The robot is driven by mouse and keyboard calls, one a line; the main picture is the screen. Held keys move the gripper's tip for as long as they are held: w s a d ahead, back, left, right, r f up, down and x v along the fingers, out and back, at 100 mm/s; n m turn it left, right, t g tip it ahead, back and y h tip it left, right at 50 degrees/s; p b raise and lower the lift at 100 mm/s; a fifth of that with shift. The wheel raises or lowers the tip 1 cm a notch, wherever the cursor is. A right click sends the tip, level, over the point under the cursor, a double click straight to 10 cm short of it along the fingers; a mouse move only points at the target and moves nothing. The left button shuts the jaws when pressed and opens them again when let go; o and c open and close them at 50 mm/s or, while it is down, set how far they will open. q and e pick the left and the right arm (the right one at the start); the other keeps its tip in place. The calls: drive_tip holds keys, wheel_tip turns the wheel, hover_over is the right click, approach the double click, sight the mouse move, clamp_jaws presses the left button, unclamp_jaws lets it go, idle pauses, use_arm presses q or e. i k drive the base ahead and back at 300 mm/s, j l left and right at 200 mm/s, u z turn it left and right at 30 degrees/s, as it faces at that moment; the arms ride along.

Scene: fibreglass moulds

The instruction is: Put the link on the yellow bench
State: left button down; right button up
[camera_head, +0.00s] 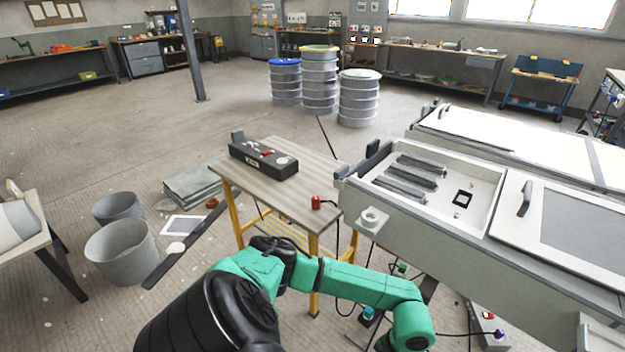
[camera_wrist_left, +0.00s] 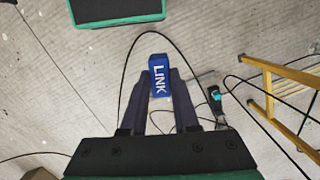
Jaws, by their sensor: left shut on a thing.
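The link is a blue plug (camera_wrist_left: 158,66) with LINK in white letters, seen in the left wrist view with a thin black cable looping beside it. My left gripper (camera_wrist_left: 160,82) is shut on it, one dark finger on each side, above the grey floor. The yellow bench (camera_head: 311,176) has a wooden top and yellow legs, and stands mid-picture in the head view. Its yellow frame (camera_wrist_left: 278,72) shows right of the link in the left wrist view, apart from it. The head view does not clearly show my left gripper or the link. My right gripper is not in view.
A black box (camera_head: 263,158) sits on the bench; a red plug (camera_head: 316,202) is at its right front edge. A white mould table (camera_head: 450,208) stands close right. Grey buckets (camera_head: 122,252) are left. A teal plug (camera_wrist_left: 216,95) and loose cables lie near the link.

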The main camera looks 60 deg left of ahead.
sight(293, 154)
drive_tip(key=j, duration=0.5)
drive_tip(key=k+j, duration=0.15)
drive_tip(key=j, duration=0.85)
drive_tip(key=k+j+z, duration=0.1)
drive_tip(key=j, duration=0.4)
drive_tip(key=k+j, duration=0.15)
drive_tip(key=j, duration=0.85)
drive_tip(key=k+j, duration=0.15)
drive_tip(key=j, duration=0.35)
drive_tip(key=z, duration=0.05)
